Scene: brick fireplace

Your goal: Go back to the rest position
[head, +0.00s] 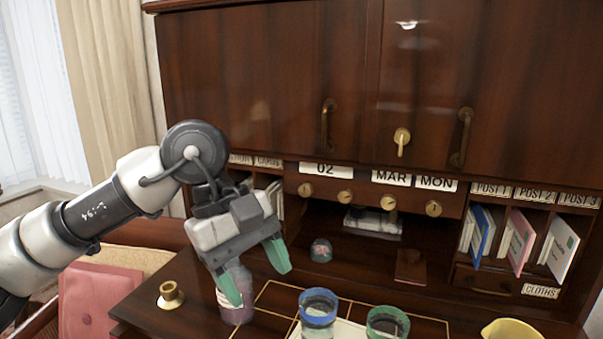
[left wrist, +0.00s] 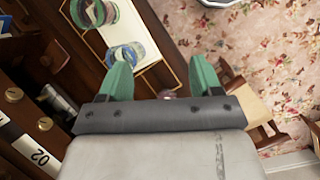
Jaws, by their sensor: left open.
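My left gripper (head: 258,285) is open, its green fingers pointing down above the front left of the wooden desk. In the left wrist view its two fingers (left wrist: 160,80) stand wide apart. A purple-grey jar (head: 238,308) stands just behind the left finger, which hides part of it; I cannot tell whether they touch. My right gripper is in neither view.
A blue-rimmed jar (head: 318,310) and a green-rimmed jar (head: 388,324) stand right of the gripper. A brass candle holder (head: 171,295) is at left, a yellow bowl (head: 512,329) at right. The cabinet (head: 262,80) rises behind.

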